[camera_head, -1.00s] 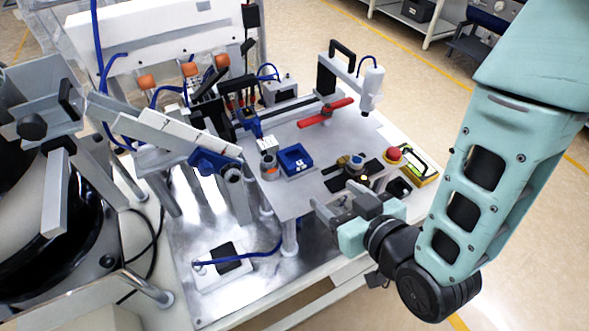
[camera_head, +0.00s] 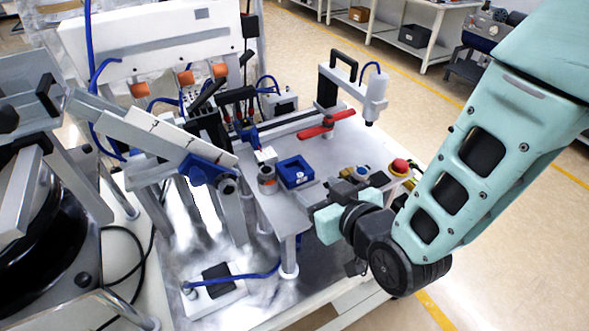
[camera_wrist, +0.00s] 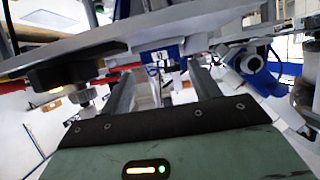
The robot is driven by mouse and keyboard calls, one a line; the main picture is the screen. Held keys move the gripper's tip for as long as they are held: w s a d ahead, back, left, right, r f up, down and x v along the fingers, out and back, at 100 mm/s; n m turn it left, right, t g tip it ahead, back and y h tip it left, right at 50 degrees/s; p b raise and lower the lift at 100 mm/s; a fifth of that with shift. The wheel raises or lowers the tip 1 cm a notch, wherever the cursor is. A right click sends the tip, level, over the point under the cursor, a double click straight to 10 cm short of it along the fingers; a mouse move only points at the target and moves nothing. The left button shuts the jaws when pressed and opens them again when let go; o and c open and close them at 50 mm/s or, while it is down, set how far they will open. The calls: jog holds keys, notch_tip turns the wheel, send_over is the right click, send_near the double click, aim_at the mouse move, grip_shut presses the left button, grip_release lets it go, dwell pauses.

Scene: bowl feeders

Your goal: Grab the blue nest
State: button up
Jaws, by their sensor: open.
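The blue nest (camera_head: 296,172) is a small square block with a recess, on the grey plate of the workstation in the head view. In the wrist view the blue nest (camera_wrist: 160,55) shows ahead, with a white patch on it, between and beyond the two fingers. My gripper (camera_head: 335,190) is to the right and nearer side of the nest, apart from it. In the wrist view my gripper (camera_wrist: 163,80) has its fingers spread with nothing held between them. The arm partly hides the plate's right side.
A grey-orange cylinder (camera_head: 267,180) stands just left of the nest. A red bar (camera_head: 326,124) and a white column device (camera_head: 374,97) are behind it. A red button (camera_head: 399,167) is at the right. A sloped chute (camera_head: 150,132) is at the left.

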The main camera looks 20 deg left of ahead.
aim_at(302, 177)
jog(key=p+x, duration=0.2)
jog(key=x, duration=0.1)
jog(key=p+x, duration=0.1)
jog(key=x, duration=0.1)
jog(key=shift+a+r, duration=0.1)
jog(key=shift+r, duration=0.25)
jog(key=shift+w+a+f, duration=0.2)
jog(key=shift+w+f, duration=0.05)
jog(key=shift+c, duration=0.3)
jog(key=c, duration=0.7)
jog(key=shift+r, duration=0.1)
